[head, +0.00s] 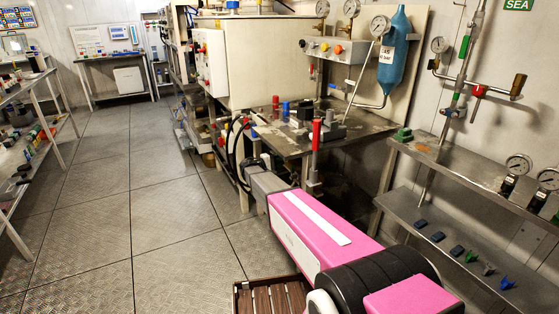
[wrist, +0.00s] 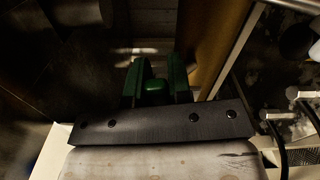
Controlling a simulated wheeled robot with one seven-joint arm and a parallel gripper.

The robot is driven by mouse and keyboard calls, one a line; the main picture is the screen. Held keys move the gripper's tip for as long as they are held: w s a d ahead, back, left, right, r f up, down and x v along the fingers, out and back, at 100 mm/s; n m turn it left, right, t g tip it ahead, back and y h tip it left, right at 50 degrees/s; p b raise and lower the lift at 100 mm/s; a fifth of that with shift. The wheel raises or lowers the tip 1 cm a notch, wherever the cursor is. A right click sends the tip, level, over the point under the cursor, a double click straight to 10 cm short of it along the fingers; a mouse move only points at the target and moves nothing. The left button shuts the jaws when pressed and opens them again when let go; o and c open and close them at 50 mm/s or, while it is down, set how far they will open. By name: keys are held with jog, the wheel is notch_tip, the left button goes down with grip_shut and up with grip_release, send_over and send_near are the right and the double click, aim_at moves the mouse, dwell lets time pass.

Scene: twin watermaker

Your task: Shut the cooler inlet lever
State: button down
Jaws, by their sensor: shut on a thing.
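In the wrist view my gripper (wrist: 158,76) reaches forward from a dark bar with screws. Its two fingers look dark green and are shut on a rounded green part (wrist: 154,90), which looks like a lever handle. I cannot read any label that confirms it is the cooler inlet lever, and its pivot and pipe are hidden in the dark. In the head view my pink arm reaches away to the front left side of the metal bench (head: 345,128). My gripper and the held part are hidden there behind the arm's grey end and the bench.
A red-topped upright post (head: 316,138) stands close right of my arm. Black hoses (head: 236,135) hang left of its end. A blue cylinder (head: 395,60) and gauges are on the back wall. A shelf (head: 455,170) stands at right. The floor (head: 110,220) at left is clear.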

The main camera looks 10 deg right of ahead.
jog(key=shift+f+m, duration=0.45)
jog(key=shift+m, duration=0.45)
jog(key=c, duration=1)
grip_release()
jog(key=shift+c, duration=0.2)
jog(key=shift+a, duration=0.1)
jog(key=v, duration=1)
jog(key=shift+s+a, duration=0.15)
jog(key=shift+a, duration=0.15)
jog(key=shift+s+d, duration=0.1)
